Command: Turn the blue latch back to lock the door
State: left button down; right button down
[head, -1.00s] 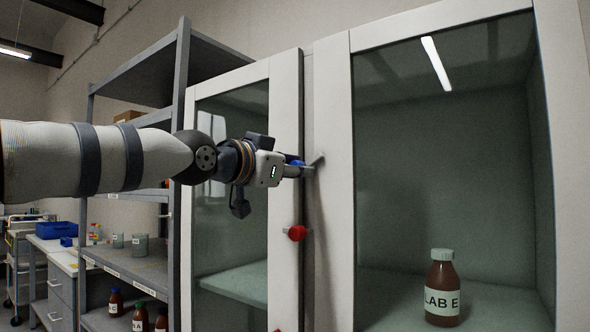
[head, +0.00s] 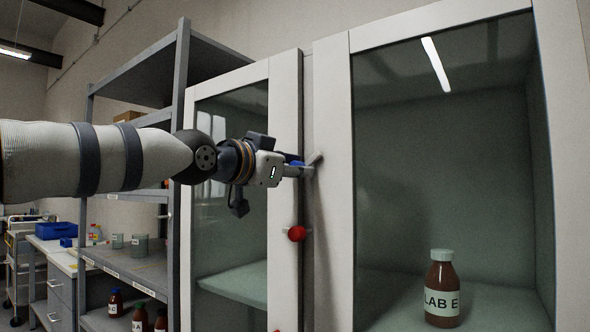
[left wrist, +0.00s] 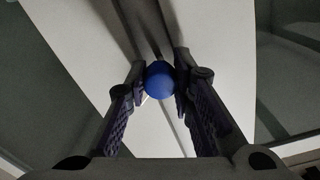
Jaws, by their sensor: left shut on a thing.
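The blue latch (left wrist: 160,80) sits between the fingers of my left gripper (left wrist: 161,90) in the left wrist view. In the head view, my left gripper (head: 303,171) is at the upper latch beside the door's right-hand edge, with only a little blue (head: 296,163) showing. The gripper is shut on the latch, and the fingers hide part of it. The white-framed glass door (head: 285,130) stands behind the latch, against the cabinet post. My right gripper does not show.
A red latch (head: 296,233) is lower on the same door edge. A brown bottle marked LAB E (head: 442,290) stands behind the right-hand glass. A grey shelf rack (head: 130,255) with bottles and beakers stands at the left.

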pick_arm(q)
jog(key=shift+s+a+r, duration=0.1)
jog(key=shift+r, duration=0.3)
jog(key=c, duration=1.4)
grip_release()
jog(key=shift+f, duration=0.1)
jog(key=shift+o, duration=0.2)
jog(key=shift+f, duration=0.15)
jog(key=v, duration=0.7)
jog(key=shift+s, duration=0.15)
jog(key=shift+a, duration=0.1)
jog(key=s+a+n+p, duration=0.1)
jog(key=s+a+n, duration=0.2)
jog(key=s, duration=0.2)
jog(key=x, duration=1.2)
jog(key=shift+w+a+f+n+b, duration=0.15)
jog(key=shift+w+n+b, duration=0.15)
jog(key=shift+b, duration=0.15)
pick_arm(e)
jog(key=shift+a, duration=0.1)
